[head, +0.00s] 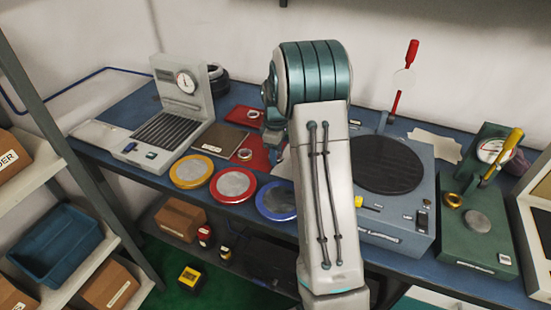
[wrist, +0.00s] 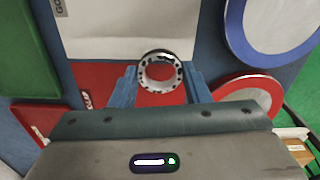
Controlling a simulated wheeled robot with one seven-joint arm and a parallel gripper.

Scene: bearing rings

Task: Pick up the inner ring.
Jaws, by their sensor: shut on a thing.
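The inner ring (wrist: 143,73) is a small steel ring with dark spots around its face. In the wrist view it sits between the two blue fingers of my gripper (wrist: 160,80), which is shut on it. Red surface shows through its hole and behind it. In the head view my gripper is mostly hidden behind my arm, above the red mat (head: 260,160), so the hold is clear only in the wrist view.
A red tray (head: 236,116) holding a small ring lies at the back. Yellow (head: 191,171), red (head: 233,185) and blue (head: 277,200) rimmed discs line the bench front. A gauge stand (head: 185,95) is left; a turntable device (head: 388,165) is right.

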